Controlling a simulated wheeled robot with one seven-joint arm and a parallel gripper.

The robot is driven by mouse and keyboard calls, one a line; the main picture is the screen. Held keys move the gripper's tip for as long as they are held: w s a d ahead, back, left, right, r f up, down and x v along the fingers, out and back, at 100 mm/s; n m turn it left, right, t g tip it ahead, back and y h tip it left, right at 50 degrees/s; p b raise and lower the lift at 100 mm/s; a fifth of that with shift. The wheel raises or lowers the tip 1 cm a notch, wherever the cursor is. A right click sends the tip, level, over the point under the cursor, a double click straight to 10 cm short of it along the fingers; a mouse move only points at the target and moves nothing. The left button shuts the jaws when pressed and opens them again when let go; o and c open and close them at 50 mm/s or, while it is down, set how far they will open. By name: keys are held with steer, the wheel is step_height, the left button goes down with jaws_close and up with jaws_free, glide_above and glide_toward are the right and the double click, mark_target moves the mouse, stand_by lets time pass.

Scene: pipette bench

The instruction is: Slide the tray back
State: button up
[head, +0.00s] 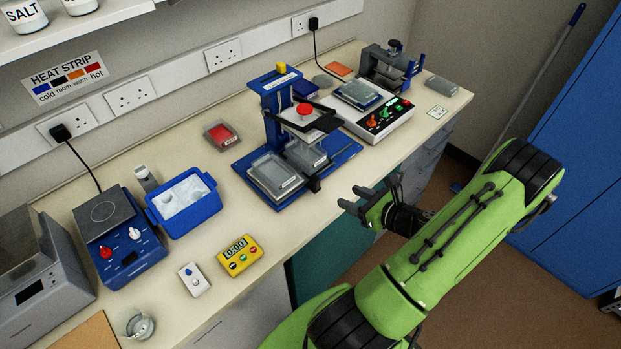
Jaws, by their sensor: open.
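The blue pipetting stand (270,100) stands upright at the middle of the bench on a blue base (346,152). A grey, clear-sided tray (275,177) sits on the left front part of that base, and a second grey tray (305,154) sits beside it, partly under the stand's black and white head (308,118). I cannot tell which one the task means. My gripper (350,197) is open and empty, in front of the bench's front edge and to the right of the trays. It is apart from the stand and both trays.
A white device with knobs (385,118) stands right of the stand, with a black clamp-like device (385,66) behind. To the left are a blue ice box (183,222), a yellow timer (240,256) and a hotplate (120,240). The bench front (290,235) between timer and stand is clear.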

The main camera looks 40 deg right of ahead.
mark_target(318, 183)
steer(key=x, duration=1.5)
steer(key=shift+w+f+p, duration=0.15)
steer(key=shift+w+p, duration=0.15)
steer(key=shift+w, duration=0.05)
jaws_close()
